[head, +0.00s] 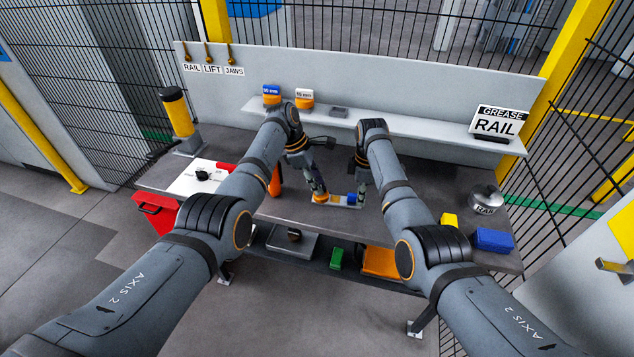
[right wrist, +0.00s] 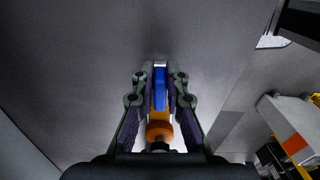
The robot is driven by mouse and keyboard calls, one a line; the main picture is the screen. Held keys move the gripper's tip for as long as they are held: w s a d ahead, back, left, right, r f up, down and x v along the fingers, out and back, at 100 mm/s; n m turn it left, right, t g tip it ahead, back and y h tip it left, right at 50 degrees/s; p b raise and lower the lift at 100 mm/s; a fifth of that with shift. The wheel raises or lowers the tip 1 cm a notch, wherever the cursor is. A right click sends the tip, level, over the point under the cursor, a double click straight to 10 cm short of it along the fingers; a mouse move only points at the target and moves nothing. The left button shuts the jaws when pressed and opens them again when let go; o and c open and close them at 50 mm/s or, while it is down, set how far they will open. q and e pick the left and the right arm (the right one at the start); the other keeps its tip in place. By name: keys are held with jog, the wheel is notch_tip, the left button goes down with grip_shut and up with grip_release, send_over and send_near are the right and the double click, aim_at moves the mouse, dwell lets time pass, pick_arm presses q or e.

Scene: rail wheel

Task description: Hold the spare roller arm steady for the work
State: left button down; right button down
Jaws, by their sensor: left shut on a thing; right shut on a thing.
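The spare roller arm (head: 338,203) is a short grey bar low over the middle of the workbench, with an orange part at its left end and a blue part at its right end. My left gripper (head: 319,191) is shut on its left end. My right gripper (head: 360,196) is shut at its right end. In the right wrist view, the blue and orange parts of the roller arm (right wrist: 160,79) lie between the fingers of my right gripper (right wrist: 160,85). I cannot tell whether the bar touches the bench top.
Mesh fencing stands behind.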

pick_arm(q)
jog(key=shift+d, duration=0.1)
jog(key=c, duration=1)
grip_release()
jog(key=shift+c, duration=0.2)
jog(key=v, duration=1.2)
jog(key=shift+s, duration=0.1)
